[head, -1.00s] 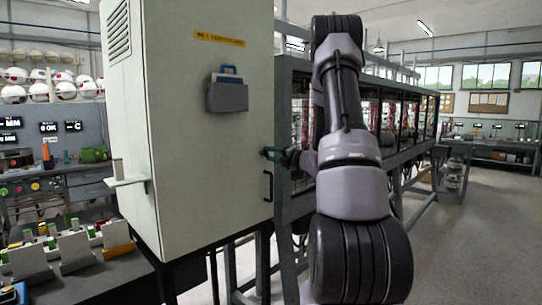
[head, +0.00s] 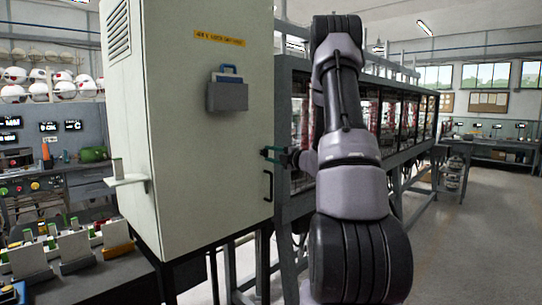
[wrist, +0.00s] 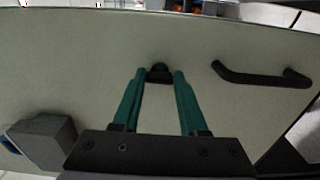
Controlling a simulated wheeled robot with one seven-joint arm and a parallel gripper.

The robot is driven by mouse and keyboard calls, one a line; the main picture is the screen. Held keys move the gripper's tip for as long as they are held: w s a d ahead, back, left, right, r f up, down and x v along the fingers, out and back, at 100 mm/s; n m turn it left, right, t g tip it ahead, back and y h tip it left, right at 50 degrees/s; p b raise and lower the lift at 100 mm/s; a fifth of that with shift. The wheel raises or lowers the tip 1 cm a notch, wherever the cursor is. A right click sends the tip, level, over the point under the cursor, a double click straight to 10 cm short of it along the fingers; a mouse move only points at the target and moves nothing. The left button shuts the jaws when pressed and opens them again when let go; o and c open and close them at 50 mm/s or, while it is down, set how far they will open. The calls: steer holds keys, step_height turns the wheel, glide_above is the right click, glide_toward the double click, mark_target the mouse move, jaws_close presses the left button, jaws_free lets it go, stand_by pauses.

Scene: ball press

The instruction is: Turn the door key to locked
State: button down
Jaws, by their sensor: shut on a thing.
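The door key (wrist: 159,73) is a small dark knob-like piece on the pale door of the cabinet (head: 205,130). In the wrist view it sits between the tips of my gripper's two green fingers (wrist: 160,76). The fingers are shut on it. In the head view my gripper (head: 268,154) is at the right edge of the door, just above the black handle (head: 268,186), and the key is too small to make out there. The turn angle of the key and any lock marks cannot be told.
The black door handle also shows in the wrist view (wrist: 262,76), right of the key. A grey document holder (head: 227,95) hangs on the door, and a small shelf (head: 126,180) sticks out on the cabinet's left. A glazed machine line (head: 400,115) stands behind my arm. The right floor is clear.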

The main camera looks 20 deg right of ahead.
steer(key=shift+c, duration=2.2)
jaws_free()
steer(key=shift+s, duration=0.1)
steer(key=v, duration=1)
steer(key=shift+s+d, duration=0.2)
steer(key=shift+s, duration=0.1)
